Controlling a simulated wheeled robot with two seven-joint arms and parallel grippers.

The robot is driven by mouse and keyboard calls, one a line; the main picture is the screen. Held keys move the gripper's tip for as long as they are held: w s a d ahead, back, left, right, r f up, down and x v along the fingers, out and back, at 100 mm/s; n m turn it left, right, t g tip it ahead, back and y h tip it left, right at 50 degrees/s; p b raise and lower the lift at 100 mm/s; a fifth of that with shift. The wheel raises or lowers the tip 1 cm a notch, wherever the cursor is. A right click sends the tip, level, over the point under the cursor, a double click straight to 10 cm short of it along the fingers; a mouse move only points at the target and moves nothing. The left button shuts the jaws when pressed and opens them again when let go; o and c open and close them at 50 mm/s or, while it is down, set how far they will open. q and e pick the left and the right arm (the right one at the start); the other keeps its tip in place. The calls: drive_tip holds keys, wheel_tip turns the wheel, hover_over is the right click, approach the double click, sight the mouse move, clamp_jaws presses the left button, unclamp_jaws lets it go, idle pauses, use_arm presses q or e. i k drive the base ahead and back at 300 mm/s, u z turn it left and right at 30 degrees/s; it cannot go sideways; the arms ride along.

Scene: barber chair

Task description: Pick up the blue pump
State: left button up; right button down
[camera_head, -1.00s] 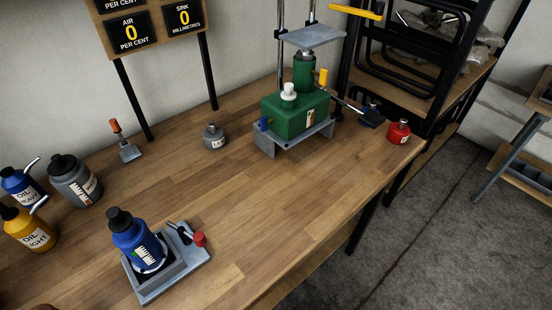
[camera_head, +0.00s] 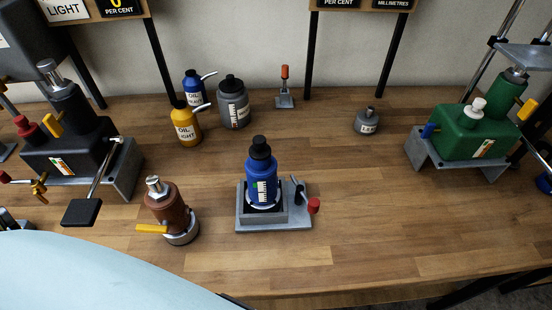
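The blue pump (camera_head: 262,178) is a blue cylinder with a black cap and a white scale strip. It stands upright in a square grey metal holder (camera_head: 246,222) near the front middle of the wooden bench. A small lever with a red knob (camera_head: 313,206) sits on the holder's right side. Neither of my grippers is in view.
A brown pump (camera_head: 163,205) with a yellow lever stands left of the holder. Oil bottles (camera_head: 186,127) and a grey jar (camera_head: 233,104) stand behind. A black pump unit (camera_head: 70,140) is left, a green one (camera_head: 463,132) right. The bench (camera_head: 370,190) is clear right of the holder.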

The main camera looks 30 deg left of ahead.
sight(263, 192)
drive_tip(key=u, duration=1.25)
drive_tip(key=k, duration=0.9)
drive_tip(key=u, duration=0.25)
